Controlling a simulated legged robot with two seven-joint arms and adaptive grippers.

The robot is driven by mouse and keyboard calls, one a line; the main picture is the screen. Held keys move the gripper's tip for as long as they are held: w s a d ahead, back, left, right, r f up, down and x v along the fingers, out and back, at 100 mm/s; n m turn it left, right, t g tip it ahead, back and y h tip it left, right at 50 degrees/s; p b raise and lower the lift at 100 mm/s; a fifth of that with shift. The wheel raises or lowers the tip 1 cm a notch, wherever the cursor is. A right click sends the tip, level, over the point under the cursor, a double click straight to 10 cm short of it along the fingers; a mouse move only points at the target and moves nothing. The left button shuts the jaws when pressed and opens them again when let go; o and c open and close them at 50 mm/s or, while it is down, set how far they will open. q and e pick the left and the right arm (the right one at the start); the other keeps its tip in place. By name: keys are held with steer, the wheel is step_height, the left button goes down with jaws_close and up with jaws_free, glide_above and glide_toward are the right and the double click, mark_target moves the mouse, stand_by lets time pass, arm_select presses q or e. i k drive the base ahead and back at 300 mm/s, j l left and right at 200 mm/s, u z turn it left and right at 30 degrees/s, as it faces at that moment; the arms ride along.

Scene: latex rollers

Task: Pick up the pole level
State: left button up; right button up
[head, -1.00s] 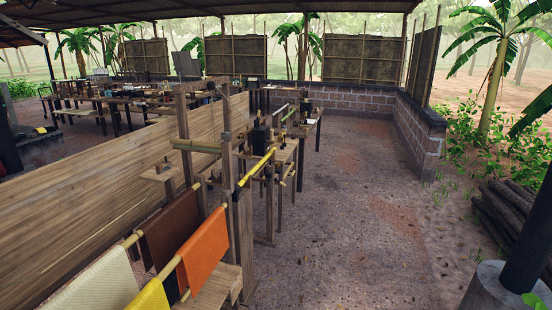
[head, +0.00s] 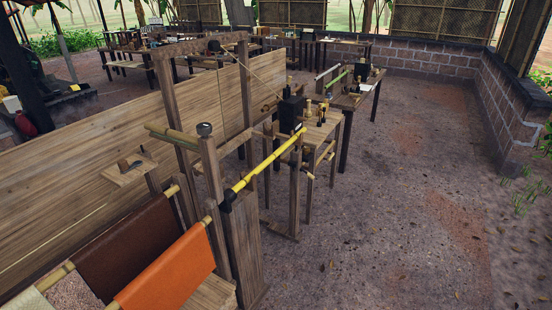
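A bright yellow pole (head: 265,163) lies across the middle of the head view. Its near end is at a dark fitting (head: 228,198) on a wooden post. Its far end is beside a black box-like part (head: 290,113) at a wooden bench. It slopes up to the right in the picture; I cannot tell whether it is truly level.
Orange and brown sheets (head: 170,268) hang on poles at the lower left. A wooden panel wall (head: 90,170) stands behind the frame. More benches (head: 355,95) stand farther back. The dirt floor (head: 390,220) on the right is clear up to a low brick wall (head: 430,60).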

mark_target(320, 106)
steer(key=i+l+z, duration=0.3)
steer(key=i+l, duration=0.15)
steer(key=i, duration=0.35)
steer(key=i+l+z, duration=0.3)
steer(key=i, duration=0.55)
steer(key=i+z, duration=0.3)
steer(key=i, duration=1.6)
steer(key=i+u, duration=0.1)
steer(key=i, duration=0.95)
